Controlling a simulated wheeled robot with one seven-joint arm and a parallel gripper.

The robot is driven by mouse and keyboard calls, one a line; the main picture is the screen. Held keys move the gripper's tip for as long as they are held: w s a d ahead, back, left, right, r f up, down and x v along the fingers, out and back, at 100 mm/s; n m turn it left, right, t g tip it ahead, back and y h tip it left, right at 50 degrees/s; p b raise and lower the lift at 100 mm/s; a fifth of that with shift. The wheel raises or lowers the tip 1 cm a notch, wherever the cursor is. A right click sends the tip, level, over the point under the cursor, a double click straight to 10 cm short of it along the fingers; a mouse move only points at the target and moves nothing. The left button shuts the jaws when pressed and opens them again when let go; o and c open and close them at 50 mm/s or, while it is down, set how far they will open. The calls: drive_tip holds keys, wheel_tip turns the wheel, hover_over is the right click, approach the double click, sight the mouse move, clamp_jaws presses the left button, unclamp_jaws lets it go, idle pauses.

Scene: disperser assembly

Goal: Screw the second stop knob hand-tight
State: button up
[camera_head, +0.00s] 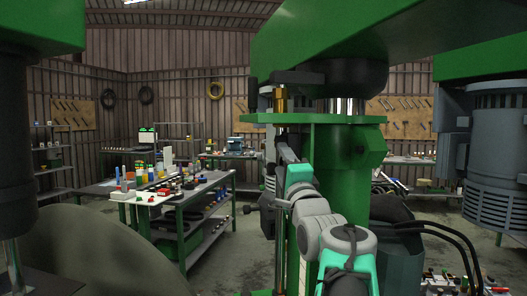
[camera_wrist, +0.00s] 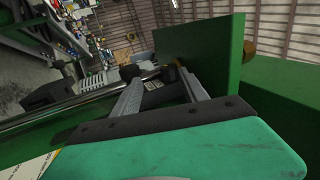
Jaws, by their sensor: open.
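A brass-coloured piece (camera_head: 280,98), which may be a stop knob, stands on top of the green plate (camera_head: 345,119) in the head view. In the wrist view a brass round end (camera_wrist: 250,49) sticks out beyond the same green plate (camera_wrist: 205,50). A thin metal rod (camera_wrist: 95,97) runs up to the near side of the plate. My gripper (camera_wrist: 160,75) is open below the plate, its two fingers apart and close to the rod. It also shows in the head view (camera_head: 284,140). I cannot tell which piece is the second stop knob, or whether a finger touches the rod.
The thick green column (camera_head: 335,185) stands right behind my arm, with the green machine head (camera_head: 330,35) above. Black hoses (camera_head: 440,232) curve at the right. A workbench (camera_head: 190,193) with many small parts stands at the left, with open floor before it.

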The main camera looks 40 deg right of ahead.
drive_tip(key=shift+m, duration=0.3)
drive_tip(key=p+x, duration=0.1)
drive_tip(key=x, duration=0.1)
drive_tip(key=r+x, duration=0.1)
drive_tip(key=x, duration=0.2)
drive_tip(key=s+p+x, duration=0.1)
drive_tip(key=x, duration=0.1)
drive_tip(key=shift+w+d+r+p, duration=0.35)
drive_tip(key=shift+w+d+r, duration=0.05)
drive_tip(key=shift+r, duration=0.05)
drive_tip(key=shift+c, duration=0.3)
clamp_jaws()
